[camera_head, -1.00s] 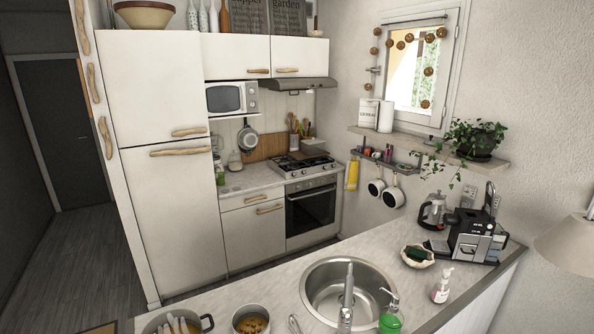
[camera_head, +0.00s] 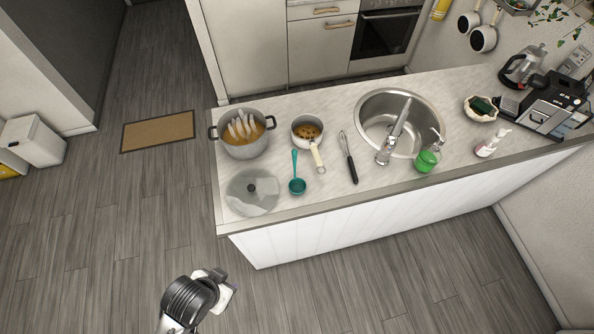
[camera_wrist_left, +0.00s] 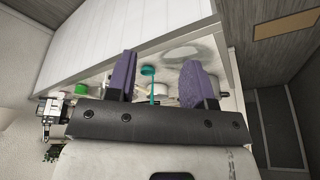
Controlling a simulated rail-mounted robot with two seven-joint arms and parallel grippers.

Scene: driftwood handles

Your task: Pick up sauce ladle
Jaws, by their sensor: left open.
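The teal sauce ladle (camera_head: 297,184) lies on the counter, its bowl toward the counter's front edge and its handle pointing back. In the left wrist view the ladle (camera_wrist_left: 149,72) shows between the two purple fingers of my left gripper (camera_wrist_left: 160,72), some way beyond them. My left gripper is open and empty. In the head view, part of my arm shows at the bottom left, off the counter's front, but its fingers cannot be made out. My right gripper is in neither view.
Left of the ladle lies a glass lid (camera_head: 252,194); behind it stands a big pot (camera_head: 243,150). A small saucepan (camera_head: 307,131) is behind the ladle, its handle close to the ladle's. A whisk (camera_head: 347,160) lies to the right, near the sink (camera_head: 366,118). The floor in front is clear.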

